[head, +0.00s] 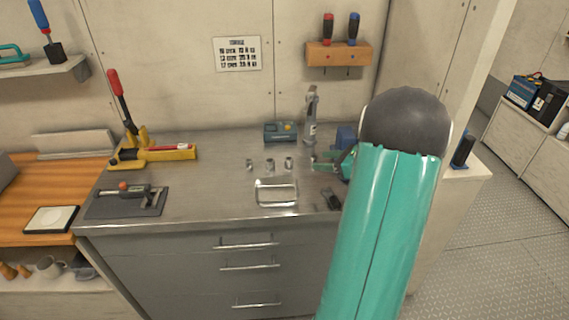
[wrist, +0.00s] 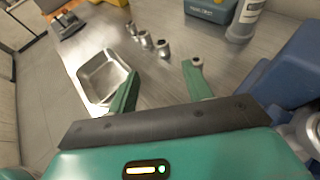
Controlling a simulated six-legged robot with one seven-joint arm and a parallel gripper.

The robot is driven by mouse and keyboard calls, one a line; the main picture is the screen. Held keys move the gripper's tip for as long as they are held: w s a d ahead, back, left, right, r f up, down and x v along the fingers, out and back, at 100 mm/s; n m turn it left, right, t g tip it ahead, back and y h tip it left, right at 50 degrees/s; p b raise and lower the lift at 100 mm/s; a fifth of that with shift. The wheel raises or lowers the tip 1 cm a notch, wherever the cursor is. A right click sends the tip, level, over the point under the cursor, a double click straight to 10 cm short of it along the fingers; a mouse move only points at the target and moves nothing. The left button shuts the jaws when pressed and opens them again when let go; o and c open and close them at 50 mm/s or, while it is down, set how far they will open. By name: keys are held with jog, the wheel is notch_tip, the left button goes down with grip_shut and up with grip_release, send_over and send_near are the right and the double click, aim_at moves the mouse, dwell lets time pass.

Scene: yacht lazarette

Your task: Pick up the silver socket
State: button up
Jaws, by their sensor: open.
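Three small silver sockets stand in a row on the steel worktop in the head view: a left one (head: 250,164), a middle one (head: 270,165) and a right one (head: 289,163). The wrist view shows them beyond my fingertips: a far one (wrist: 132,29), a middle one (wrist: 145,40) and a near one (wrist: 163,48). My gripper (wrist: 162,70) is open, with nothing seen between its green fingers. A small grey ring shows at the right fingertip; I cannot tell whether it is another socket. In the head view my arm hides much of the gripper.
A shallow metal tray (head: 277,205) lies in front of the sockets. A blue object (wrist: 285,70) is close right of my gripper. A yellow tool (head: 165,154) lies left.

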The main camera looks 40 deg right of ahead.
aim_at(291, 160)
jog(key=x, duration=1.2)
jog(key=shift+w+f, duration=0.25)
jog(key=shift+w, duration=0.1)
grip_shut()
